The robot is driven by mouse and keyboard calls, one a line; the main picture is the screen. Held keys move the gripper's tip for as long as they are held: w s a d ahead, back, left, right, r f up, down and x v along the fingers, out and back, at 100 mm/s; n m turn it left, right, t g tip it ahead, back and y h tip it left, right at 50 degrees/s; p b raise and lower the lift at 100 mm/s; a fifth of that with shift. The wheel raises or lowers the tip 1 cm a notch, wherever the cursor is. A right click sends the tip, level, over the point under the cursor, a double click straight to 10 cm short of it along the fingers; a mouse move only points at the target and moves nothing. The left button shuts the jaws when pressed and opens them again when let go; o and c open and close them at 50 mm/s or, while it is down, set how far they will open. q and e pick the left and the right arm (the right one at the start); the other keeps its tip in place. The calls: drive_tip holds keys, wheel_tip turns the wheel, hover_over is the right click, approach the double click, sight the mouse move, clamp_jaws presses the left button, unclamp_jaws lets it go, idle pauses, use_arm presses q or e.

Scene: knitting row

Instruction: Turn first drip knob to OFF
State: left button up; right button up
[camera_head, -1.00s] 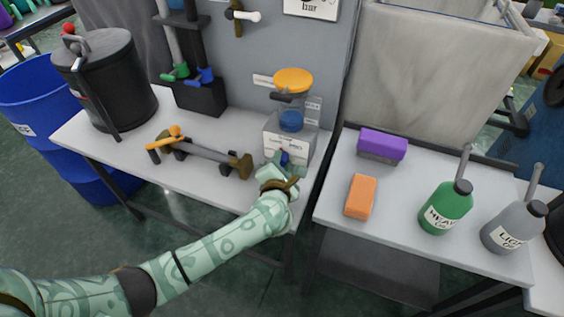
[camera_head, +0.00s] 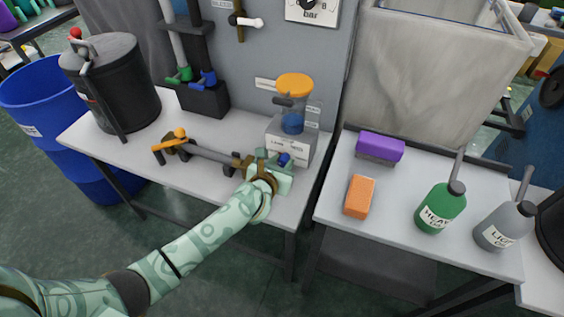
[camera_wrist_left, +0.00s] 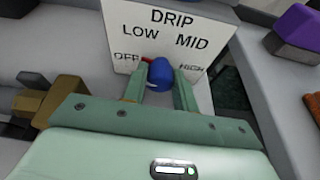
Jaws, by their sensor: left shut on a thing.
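The drip knob (camera_wrist_left: 161,73) is blue and sits low on a white panel (camera_wrist_left: 170,32) marked DRIP, with OFF, LOW, MID and HIGH around it. In the left wrist view my left gripper (camera_wrist_left: 160,88) has a finger on each side of the knob and is shut on it. A red pointer mark shows on the knob's left side, near the OFF label. In the head view the knob (camera_head: 284,159) is on the front of a grey unit under a clear blue-filled cup with an orange lid (camera_head: 294,86). My left gripper (camera_head: 277,165) reaches it from the front. My right gripper is not in view.
Left of the unit a grey rod with an orange lever (camera_head: 172,142) lies on the white table (camera_head: 130,165). A black pot (camera_head: 115,80) stands farther left. On the right table are a purple block (camera_head: 380,147), an orange block (camera_head: 359,197) and two bottles.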

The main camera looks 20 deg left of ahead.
use_arm(q)
drive_tip(key=shift+n+h, duration=0.5)
drive_tip(key=shift+n, duration=0.2)
drive_tip(key=o, duration=1)
drive_tip(key=shift+c, duration=0.2)
